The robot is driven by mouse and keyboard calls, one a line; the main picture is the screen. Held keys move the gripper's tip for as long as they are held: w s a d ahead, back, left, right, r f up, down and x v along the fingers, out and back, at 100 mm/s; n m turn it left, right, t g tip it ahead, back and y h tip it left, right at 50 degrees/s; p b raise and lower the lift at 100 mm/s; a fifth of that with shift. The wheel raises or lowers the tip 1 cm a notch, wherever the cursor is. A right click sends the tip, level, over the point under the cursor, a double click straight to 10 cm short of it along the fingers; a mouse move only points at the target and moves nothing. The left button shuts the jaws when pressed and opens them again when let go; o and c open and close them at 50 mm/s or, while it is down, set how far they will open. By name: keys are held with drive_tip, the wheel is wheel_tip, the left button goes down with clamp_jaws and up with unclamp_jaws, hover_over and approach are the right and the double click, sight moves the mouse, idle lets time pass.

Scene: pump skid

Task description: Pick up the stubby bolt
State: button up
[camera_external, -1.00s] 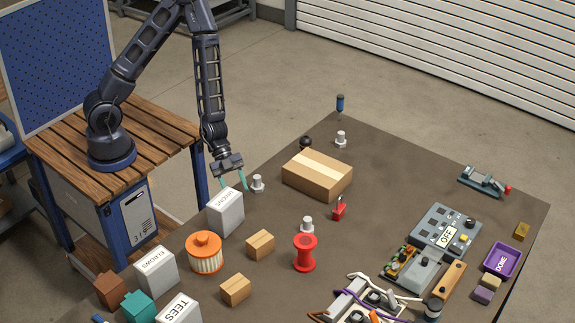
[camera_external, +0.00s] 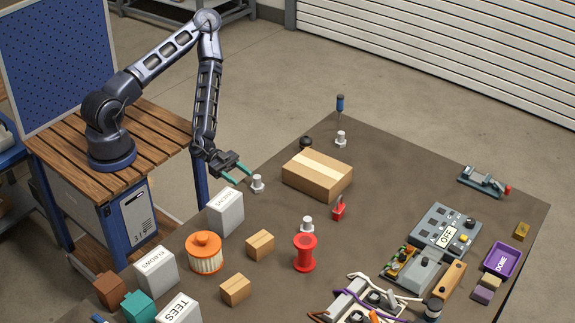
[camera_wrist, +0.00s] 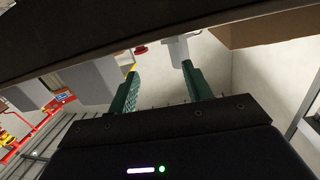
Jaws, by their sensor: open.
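Three pale grey bolts stand upright on the dark table in the external view: a near-left bolt (camera_external: 258,184), a far bolt (camera_external: 341,140) and a middle bolt (camera_external: 307,225) behind the red spool. I cannot tell for sure which is the stubby one. My gripper (camera_external: 241,176) is open and empty at the table's left edge, its green fingers pointing at the near-left bolt, just short of it. In the wrist view, the gap between the fingertips (camera_wrist: 160,69) is empty, and a pale bolt-like piece (camera_wrist: 177,48) shows beyond them, nearer the right finger.
A grey-white carton (camera_external: 226,212) stands close to the front-left of the near-left bolt. A taped cardboard box (camera_external: 317,175) lies to its right. An orange-lidded canister (camera_external: 205,252) and red spool (camera_external: 305,253) stand nearer the camera. Bare table lies between the bolt and the cardboard box.

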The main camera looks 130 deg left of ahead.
sight(261, 178)
drive_tip(key=shift+s+a+n+t+y, duration=0.15)
drive_tip(key=shift+a+n+t+y, duration=0.05)
drive_tip(key=shift+a+n+y, duration=0.3)
drive_tip(key=shift+s+a+n+t+y, duration=0.2)
drive_tip(key=shift+a+n+y, duration=0.2)
drive_tip(key=shift+a, duration=0.2)
drive_tip(key=shift+w, duration=3.8)
drive_tip(key=shift+c, duration=0.4)
clamp_jaws()
